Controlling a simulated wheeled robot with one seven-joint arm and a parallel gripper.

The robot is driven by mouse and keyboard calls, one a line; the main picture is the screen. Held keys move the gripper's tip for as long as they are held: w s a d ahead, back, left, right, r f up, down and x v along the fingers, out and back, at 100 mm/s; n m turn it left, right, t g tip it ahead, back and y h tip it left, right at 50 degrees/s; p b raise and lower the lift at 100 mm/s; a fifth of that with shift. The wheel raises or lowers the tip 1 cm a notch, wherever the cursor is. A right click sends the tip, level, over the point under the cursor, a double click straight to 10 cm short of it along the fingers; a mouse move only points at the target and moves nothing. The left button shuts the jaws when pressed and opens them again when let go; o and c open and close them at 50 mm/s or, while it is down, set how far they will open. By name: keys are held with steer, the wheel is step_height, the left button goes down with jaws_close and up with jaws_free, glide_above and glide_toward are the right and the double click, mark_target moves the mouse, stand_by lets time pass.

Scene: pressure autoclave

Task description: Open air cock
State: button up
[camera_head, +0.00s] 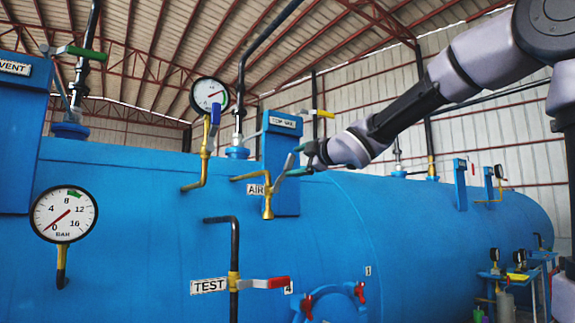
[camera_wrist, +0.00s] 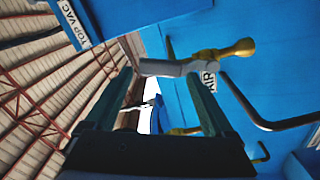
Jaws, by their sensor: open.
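The air cock (camera_head: 268,206) is a brass valve on a brass pipe on the blue vessel, beside the AIR label (camera_head: 256,190). Its grey lever (camera_head: 283,168) slants up and to the right from the brass body. My gripper (camera_head: 297,160) is open at the lever, with its fingers reaching in from the right. In the wrist view the grey lever (camera_wrist: 168,68) lies across the gap near the fingertips, with the brass body (camera_wrist: 228,51) beyond the right finger. I cannot tell whether a finger touches the lever.
The blue TOP VAC panel (camera_head: 281,165) stands close behind the lever. A round gauge (camera_head: 209,95) on a brass pipe is to the left. Below are the TEST pipe and its red-handled valve (camera_head: 264,283). A larger BAR gauge (camera_head: 64,214) is at far left.

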steer(key=shift+v, duration=1.8)
